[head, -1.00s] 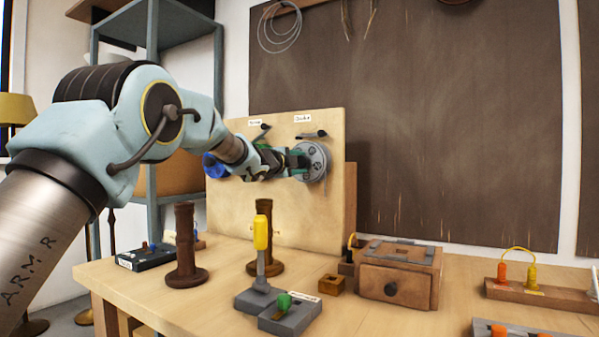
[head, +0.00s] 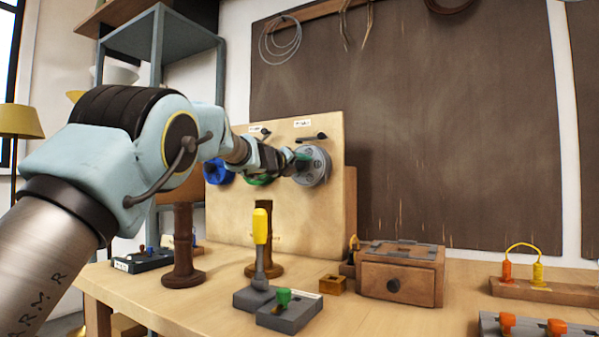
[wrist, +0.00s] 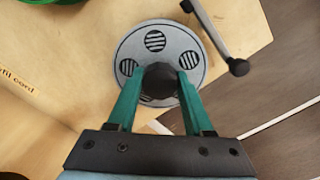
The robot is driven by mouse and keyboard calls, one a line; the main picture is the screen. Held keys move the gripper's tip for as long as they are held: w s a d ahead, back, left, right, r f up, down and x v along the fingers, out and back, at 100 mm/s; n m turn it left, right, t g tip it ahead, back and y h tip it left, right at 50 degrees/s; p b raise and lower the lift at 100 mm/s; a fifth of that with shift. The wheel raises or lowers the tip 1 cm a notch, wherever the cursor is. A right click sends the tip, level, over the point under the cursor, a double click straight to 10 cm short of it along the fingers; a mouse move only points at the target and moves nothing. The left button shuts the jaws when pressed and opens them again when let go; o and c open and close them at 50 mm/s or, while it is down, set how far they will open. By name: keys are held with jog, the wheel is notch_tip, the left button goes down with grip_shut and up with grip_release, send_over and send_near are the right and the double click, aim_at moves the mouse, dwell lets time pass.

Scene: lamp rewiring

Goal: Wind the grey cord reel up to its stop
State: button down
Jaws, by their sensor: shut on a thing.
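The grey cord reel (head: 318,166) is mounted on the right side of the upright wooden board (head: 303,225). In the wrist view the grey reel (wrist: 192,50) shows as a disc with several dark striped round holes. My gripper (wrist: 160,78) has its two green fingers on either side of a dark knob in front of the disc and is shut on it. In the head view my gripper (head: 298,160) reaches the reel from the left. A dark crank lever (head: 312,137) sits above the reel, and the lever (wrist: 217,42) also shows in the wrist view.
A blue reel (head: 218,172) and a green reel (head: 257,179) are on the board to the left, partly behind my arm. On the table stand a brown spindle (head: 183,250), a yellow-handled switch (head: 260,228), a green-knobbed block (head: 288,312) and a wooden drawer box (head: 400,275).

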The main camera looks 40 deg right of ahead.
jog(key=m+b, duration=0.3)
jog(key=m, duration=0.3)
jog(key=shift+f, duration=0.2)
jog(key=m+b, duration=0.3)
jog(key=m, duration=0.2)
jog(key=shift+d+r, duration=0.1)
dwell(0.4)
jog(key=shift+c, duration=1.5)
grip_release()
jog(key=shift+r, duration=0.1)
jog(key=shift+s, duration=0.1)
jog(key=b+v, duration=0.4)
jog(key=v, duration=0.6)
jog(key=shift+a+b, duration=0.4)
